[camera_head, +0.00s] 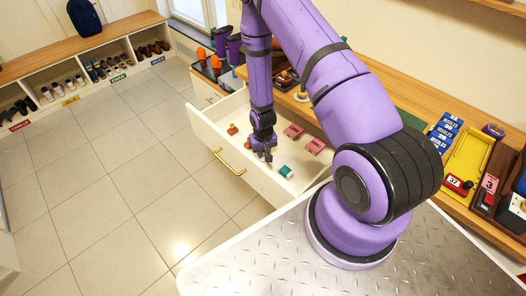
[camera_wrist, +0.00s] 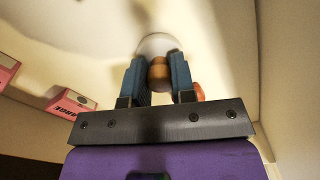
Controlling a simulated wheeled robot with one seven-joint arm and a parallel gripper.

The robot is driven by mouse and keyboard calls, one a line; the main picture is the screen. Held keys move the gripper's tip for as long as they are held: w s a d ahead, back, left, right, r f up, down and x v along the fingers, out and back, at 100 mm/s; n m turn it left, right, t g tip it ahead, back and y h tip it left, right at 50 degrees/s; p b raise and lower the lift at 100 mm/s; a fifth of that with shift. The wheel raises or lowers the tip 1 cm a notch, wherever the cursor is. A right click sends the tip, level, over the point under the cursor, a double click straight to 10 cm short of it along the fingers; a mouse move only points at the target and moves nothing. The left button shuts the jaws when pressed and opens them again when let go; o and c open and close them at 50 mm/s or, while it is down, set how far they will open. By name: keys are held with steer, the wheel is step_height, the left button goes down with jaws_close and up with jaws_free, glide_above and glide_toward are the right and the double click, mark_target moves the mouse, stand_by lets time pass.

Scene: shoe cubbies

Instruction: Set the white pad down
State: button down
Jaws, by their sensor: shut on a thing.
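The white pad (camera_wrist: 157,43) shows in the wrist view as a pale round piece just beyond my fingertips, with a brown knob between the fingers. My gripper (camera_wrist: 157,68) is shut on it, with one blue finger on each side of the knob. In the head view my gripper (camera_head: 262,152) points down inside the open drawer (camera_head: 232,158). The pad itself cannot be made out there. From these views I cannot tell whether the pad touches the drawer floor.
Pink blocks (camera_head: 304,138) lie right of my gripper in the drawer, a teal block (camera_head: 286,172) nearer the front, and small orange pieces (camera_head: 233,129) to the left. The wooden counter (camera_head: 405,160) holds a yellow tray (camera_head: 466,160). Drawer walls surround my gripper.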

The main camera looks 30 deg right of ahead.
steer(key=shift+f, duration=0.1)
steer(key=c, duration=1)
jaws_free()
steer(key=shift+o, duration=0.2)
